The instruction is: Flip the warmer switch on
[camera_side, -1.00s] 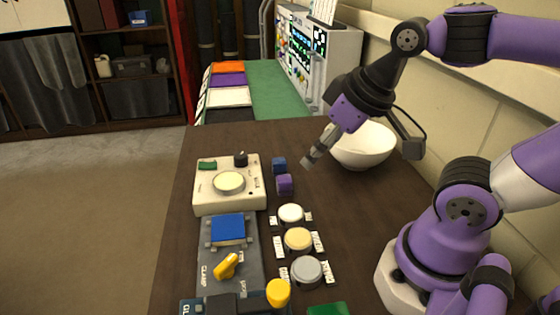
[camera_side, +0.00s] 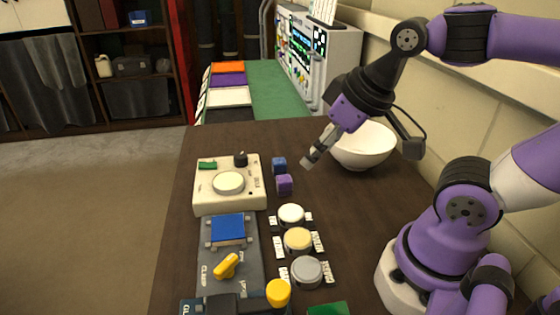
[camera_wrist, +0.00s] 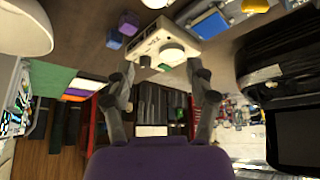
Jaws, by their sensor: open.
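The warmer is probably the cream box (camera_side: 202,195) with a round pale plate (camera_side: 228,183) on top, at the table's left side. A black knob (camera_side: 240,159) and a small green part (camera_side: 207,165) sit along its far edge; I cannot tell which is the switch. My gripper (camera_side: 308,162) hangs tilted above the table, right of the box and apart from it. In the wrist view my gripper (camera_wrist: 163,82) is open and empty, its fingers spread. The cream box (camera_wrist: 166,32) shows beyond the fingers, with the black knob (camera_wrist: 145,61) facing me.
Blue (camera_side: 279,165) and purple (camera_side: 284,184) cubes lie between the box and my gripper. A white bowl (camera_side: 362,148) stands close behind the gripper. Several round-topped buttons, a blue-topped clamp plate (camera_side: 228,230) with a yellow handle (camera_side: 226,266), and a yellow knob (camera_side: 278,292) are nearer.

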